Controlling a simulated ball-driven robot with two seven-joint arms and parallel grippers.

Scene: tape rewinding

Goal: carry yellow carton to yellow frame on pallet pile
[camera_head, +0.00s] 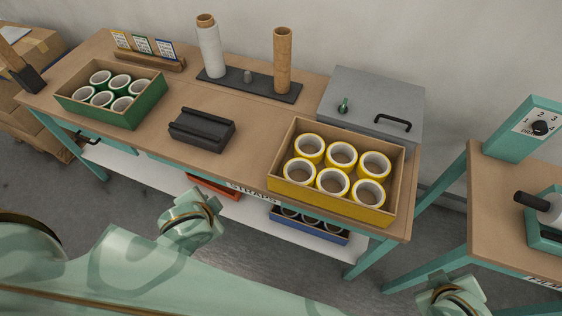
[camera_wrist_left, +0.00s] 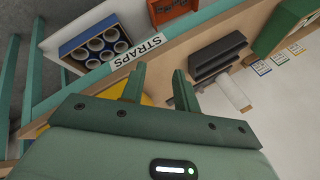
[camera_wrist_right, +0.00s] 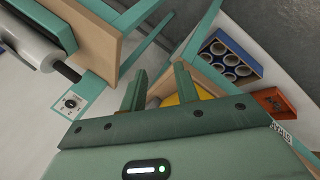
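The yellow carton (camera_head: 330,202) stands upright at the right end of the long workbench, filled with several yellow-rimmed tape rolls. A yellow patch of it shows in the left wrist view (camera_wrist_left: 147,101) and in the right wrist view (camera_wrist_right: 171,101), mostly hidden behind the fingers. My left gripper (camera_wrist_left: 159,70) is open, with a clear gap between its fingers. My right gripper (camera_wrist_right: 160,69) is open in the same way. Whether any finger touches the carton cannot be told. No yellow frame shows. Cardboard boxes (camera_head: 30,45) are stacked at the far left.
The workbench (camera_head: 235,165) also holds a green carton of rolls (camera_head: 122,118), a black block (camera_head: 202,130), a stand with two upright rolls (camera_head: 249,85) and a grey lidded box (camera_head: 371,100) behind the yellow carton. A blue carton (camera_head: 310,228) sits on the lower shelf.

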